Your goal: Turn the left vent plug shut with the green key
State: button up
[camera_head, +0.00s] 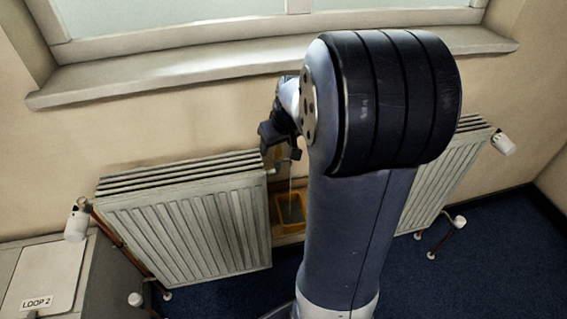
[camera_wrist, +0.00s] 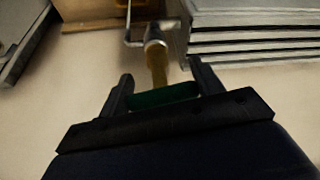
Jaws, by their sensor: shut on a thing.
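My gripper (camera_head: 280,142) is shut on the green key (camera_wrist: 162,96), whose green handle lies between the two fingers in the wrist view. The key's brass shaft (camera_wrist: 157,68) points away from my gripper and lines up with the pale metal vent plug (camera_wrist: 153,40) beside the left radiator's upper end. The shaft's tip meets or overlaps the plug in the picture; I cannot tell how deep it sits. In the head view the key is hidden or too small to make out. A thin pale stream (camera_head: 290,178) falls below my gripper.
A yellow tray (camera_head: 279,213) stands under the stream. The right radiator (camera_head: 437,185) is partly behind my arm. A windowsill (camera_head: 170,78) runs above. A "LOOP 2" box (camera_head: 45,285) is lower left.

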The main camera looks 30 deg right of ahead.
jog(key=shift+s+a+f, duration=0.1)
jog(key=shift+s+f, duration=0.05)
jog(key=shift+m+p, duration=0.35)
jog(key=shift+m, duration=0.15)
jog(key=shift+f+m+h, duration=0.15)
jog(key=shift+m+h, duration=0.35)
jog(key=shift+m, duration=0.1)
jog(key=shift+m+p, duration=0.35)
jog(key=shift+m, duration=0.25)
jog(key=shift+r, duration=0.2)
jog(key=shift+r+p, duration=1.6)
jog(key=shift+r, duration=0.4)
